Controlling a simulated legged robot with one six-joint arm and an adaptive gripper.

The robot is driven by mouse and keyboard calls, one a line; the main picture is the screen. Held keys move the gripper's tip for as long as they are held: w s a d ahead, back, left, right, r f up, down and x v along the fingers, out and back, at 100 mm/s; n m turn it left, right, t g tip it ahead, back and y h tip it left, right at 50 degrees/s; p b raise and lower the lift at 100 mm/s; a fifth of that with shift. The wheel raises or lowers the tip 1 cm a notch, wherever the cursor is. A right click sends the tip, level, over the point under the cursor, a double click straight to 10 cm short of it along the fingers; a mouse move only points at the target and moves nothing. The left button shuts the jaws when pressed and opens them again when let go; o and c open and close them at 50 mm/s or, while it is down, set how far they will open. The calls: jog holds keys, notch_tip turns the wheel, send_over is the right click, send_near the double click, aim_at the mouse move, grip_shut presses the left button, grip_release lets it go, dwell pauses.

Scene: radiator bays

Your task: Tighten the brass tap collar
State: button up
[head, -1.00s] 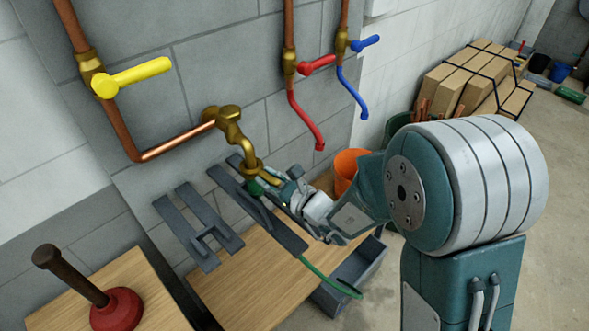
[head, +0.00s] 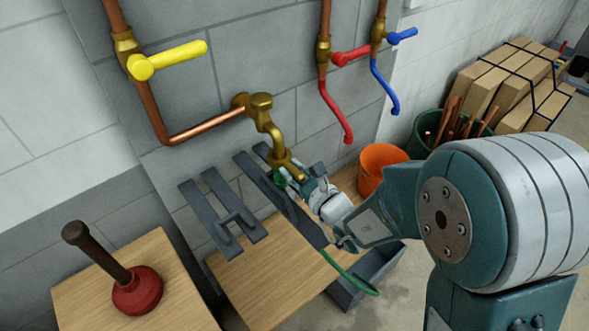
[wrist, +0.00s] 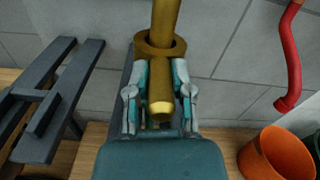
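The brass tap (head: 265,120) comes out of the block wall and its spout bends downward. The brass collar (head: 287,167) is a ring around the spout; in the wrist view the collar (wrist: 159,45) is at the top centre, with the rounded spout end (wrist: 160,103) nearer me. My gripper (head: 291,180) is at the collar. In the wrist view its two fingers (wrist: 160,72) stand on either side of the spout, with their tips at the collar's lower edge. I cannot tell whether they touch or grip the collar.
Grey slatted brackets (head: 222,215) and a wooden shelf (head: 265,275) lie below. A green hose (head: 350,275) hangs by a grey trough (head: 368,273). An orange bucket (head: 382,165) stands right of the gripper. Red (head: 335,112) and blue (head: 384,88) pipes hang nearby; a plunger (head: 135,290) stands left.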

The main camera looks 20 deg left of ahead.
jog(key=shift+o, duration=1.4)
jog(key=shift+a, duration=0.2)
jog(key=v, duration=0.7)
jog(key=shift+d+f, duration=0.2)
